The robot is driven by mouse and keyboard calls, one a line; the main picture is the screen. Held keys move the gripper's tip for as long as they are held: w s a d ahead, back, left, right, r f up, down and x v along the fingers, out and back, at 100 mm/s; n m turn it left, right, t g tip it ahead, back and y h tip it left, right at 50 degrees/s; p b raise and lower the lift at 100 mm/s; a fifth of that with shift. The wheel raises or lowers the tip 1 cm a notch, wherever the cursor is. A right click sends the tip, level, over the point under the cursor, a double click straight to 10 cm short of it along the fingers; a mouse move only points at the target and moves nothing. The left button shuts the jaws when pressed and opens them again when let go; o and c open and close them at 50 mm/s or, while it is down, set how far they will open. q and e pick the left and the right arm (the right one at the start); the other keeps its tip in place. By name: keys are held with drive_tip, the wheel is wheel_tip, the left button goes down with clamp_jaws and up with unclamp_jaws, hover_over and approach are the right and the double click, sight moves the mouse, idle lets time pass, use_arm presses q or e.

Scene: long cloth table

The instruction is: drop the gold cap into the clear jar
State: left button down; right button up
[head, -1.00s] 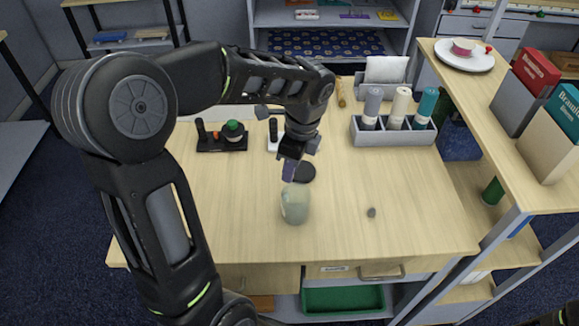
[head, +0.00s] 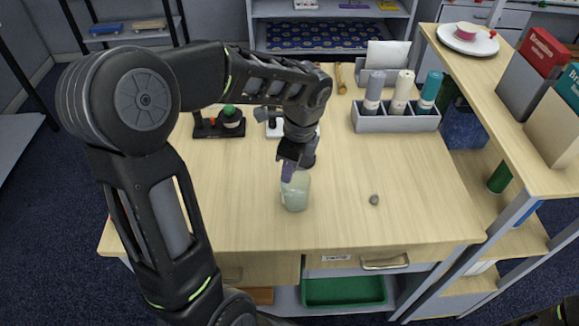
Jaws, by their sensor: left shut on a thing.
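The clear jar (head: 296,194) stands upright on the table, pale greenish and see-through. My left gripper (head: 289,172) points down at the jar's mouth, its fingertips at or just above the rim. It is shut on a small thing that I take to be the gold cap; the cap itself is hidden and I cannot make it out. Whether the fingers touch the jar cannot be told. My right gripper is not in view.
A black holder (head: 219,128) is at the back left. The front of the wooden table (head: 420,225) is clear.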

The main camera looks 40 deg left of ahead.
use_arm(q)
drive_tip(key=c, duration=1.3)
unclamp_jaws()
drive_tip(key=shift+o, duration=0.2)
wheel_tip(320, 180, up, 8)
drive_tip(key=d, duration=0.1)
drive_tip(key=shift+w+b, duration=0.15)
drive_tip(key=shift+b, duration=0.3)
drive_tip(key=shift+d+f, duration=0.1)
